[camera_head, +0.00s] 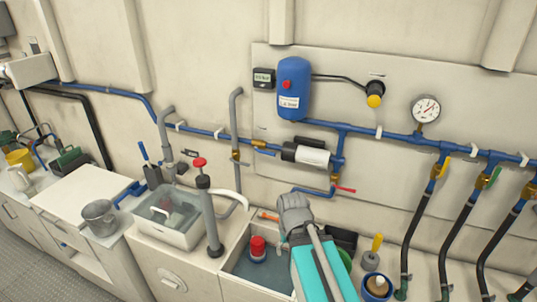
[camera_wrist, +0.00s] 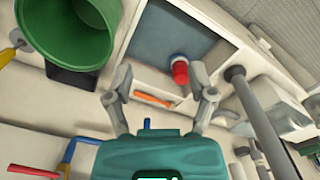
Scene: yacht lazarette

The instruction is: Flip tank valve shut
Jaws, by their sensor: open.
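Several levered valves sit on the blue pipework; I cannot read which is the tank valve. A red lever (camera_head: 344,189) sticks out to the right from the low blue pipe under the pump, and it shows at the lower left of the wrist view (camera_wrist: 33,171). A blue lever (camera_head: 264,152) lies left of the pump. Yellow (camera_head: 445,168) and green (camera_head: 493,177) levers top the hoses at right. My gripper (camera_head: 294,203) is below and left of the red lever, apart from it. In the wrist view its two fingers (camera_wrist: 162,88) are spread and empty.
An open bin (camera_head: 235,275) holding a red-capped bottle (camera_head: 258,248) lies below my gripper. A grey hand pump (camera_head: 208,210) stands left of it. A green bucket (camera_wrist: 65,30) shows close in the wrist view.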

